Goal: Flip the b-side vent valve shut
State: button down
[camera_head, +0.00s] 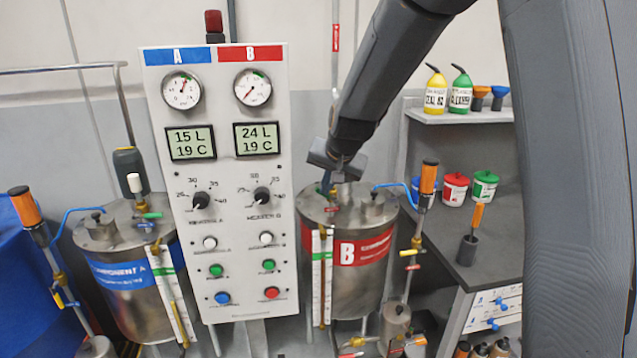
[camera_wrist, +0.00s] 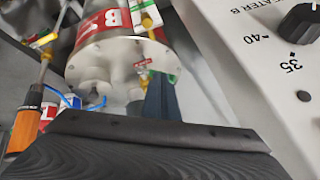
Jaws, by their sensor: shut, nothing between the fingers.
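The B tank (camera_head: 346,277) is a steel drum with a red B label, standing right of the control panel. A small valve with a red part (camera_head: 333,208), seemingly the b-side vent valve, stands on its lid near the front; the red part also shows in the wrist view (camera_wrist: 146,62). Its lever angle is too small and too covered to tell. My gripper (camera_head: 326,188) is shut and empty, pointing down just above or beside this valve. In the wrist view its dark fingers (camera_wrist: 160,98) end close to the red part; I cannot tell whether they touch.
The control panel (camera_head: 217,180) stands close on the left of my gripper. A blue hose (camera_head: 388,186) and an orange-handled pump (camera_head: 425,185) are right of the tank lid. The A tank (camera_head: 130,270) is left of the panel. A shelf (camera_head: 460,117) with bottles is behind.

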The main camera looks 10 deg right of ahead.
jog(key=shift+s+a+f+p, duration=0.1)
jog(key=shift+a+f+p, duration=0.1)
jog(key=shift+a+f, duration=0.35)
jog(key=shift+a+f+p, duration=0.2)
jog(key=shift+a+f, duration=0.1)
jog(key=shift+a, duration=0.35)
jog(key=shift+d, duration=0.15)
jog(key=shift+d+f+b, duration=0.3)
jog(key=shift+d+b, duration=0.3)
jog(key=shift+b, duration=0.45)
jog(key=s+a+r, duration=0.6)
jog(key=s+r, duration=0.1)
jog(key=s, duration=0.1)
jog(key=shift+b, duration=0.45)
